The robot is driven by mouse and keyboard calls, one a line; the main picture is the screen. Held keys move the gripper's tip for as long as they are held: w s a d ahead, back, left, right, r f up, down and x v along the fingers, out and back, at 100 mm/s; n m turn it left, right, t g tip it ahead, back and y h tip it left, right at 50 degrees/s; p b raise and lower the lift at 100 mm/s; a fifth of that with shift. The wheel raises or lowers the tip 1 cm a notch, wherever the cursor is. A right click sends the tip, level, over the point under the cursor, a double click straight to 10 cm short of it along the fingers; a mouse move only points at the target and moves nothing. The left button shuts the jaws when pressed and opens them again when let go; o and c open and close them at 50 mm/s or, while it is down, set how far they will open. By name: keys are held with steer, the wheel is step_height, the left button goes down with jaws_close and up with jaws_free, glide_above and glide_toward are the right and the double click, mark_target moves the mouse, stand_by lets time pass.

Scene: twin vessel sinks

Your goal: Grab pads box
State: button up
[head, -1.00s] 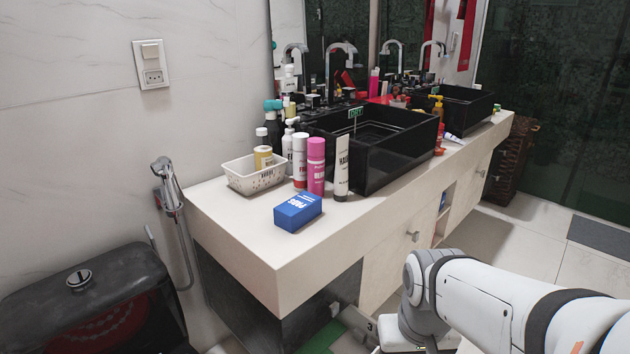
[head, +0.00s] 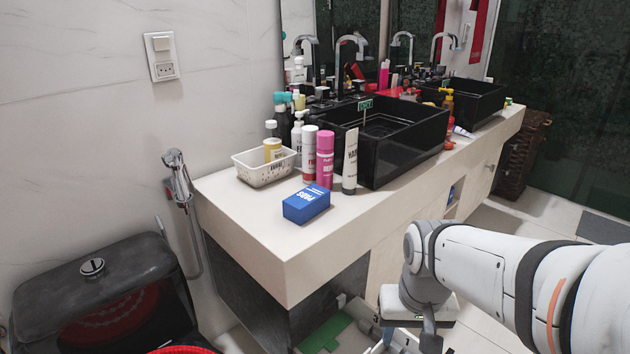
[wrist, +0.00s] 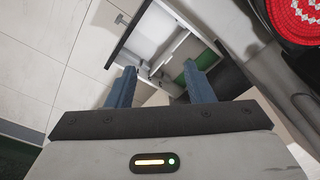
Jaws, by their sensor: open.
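The pads box (head: 306,204) is a small blue box with white lettering. It lies on the near left part of the pale countertop (head: 270,246) in the head view, in front of the bottles. My gripper (wrist: 160,85) shows in the wrist view with its two blue-grey fingers apart and nothing between them. It points down toward the floor and an open drawer area, below the counter. The pads box is not in the wrist view.
A white basket (head: 264,167), a pink can (head: 325,160) and a white tube (head: 350,162) stand close behind the box. A black vessel sink (head: 400,145) is behind to the right. A black toilet (head: 95,290) stands at left. The counter's front corner is bare.

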steer(key=shift+o, duration=1.4)
steer(key=w+a+r+m+p, duration=0.1)
steer(key=w+a+r+p, duration=0.1)
steer(key=w+r, duration=0.4)
steer(key=shift+w+a+p, duration=0.15)
steer(key=shift+w+p, duration=0.55)
steer(key=shift+w, duration=0.1)
steer(key=o, duration=0.4)
steer(key=w+a+r+p, duration=0.1)
steer(key=w, duration=0.2)
steer(key=w+a+r+m+p, duration=0.1)
steer(key=w+a+r+p, duration=0.1)
steer(key=w, duration=0.2)
steer(key=w+a+r+m+p, duration=0.1)
steer(key=w+a+r+p, duration=0.1)
steer(key=w, duration=0.2)
steer(key=shift+g, duration=0.3)
steer(key=shift+o, duration=0.2)
steer(key=m+p, duration=0.4)
steer(key=p, duration=0.4)
glide_above(299, 200)
steer(key=shift+s+d+r+g, duration=0.1)
steer(key=shift+r+g, duration=0.1)
steer(key=shift+g, duration=0.1)
steer(key=shift+f, duration=0.25)
steer(key=shift+w+f, duration=0.2)
steer(key=shift+f, duration=3.5)
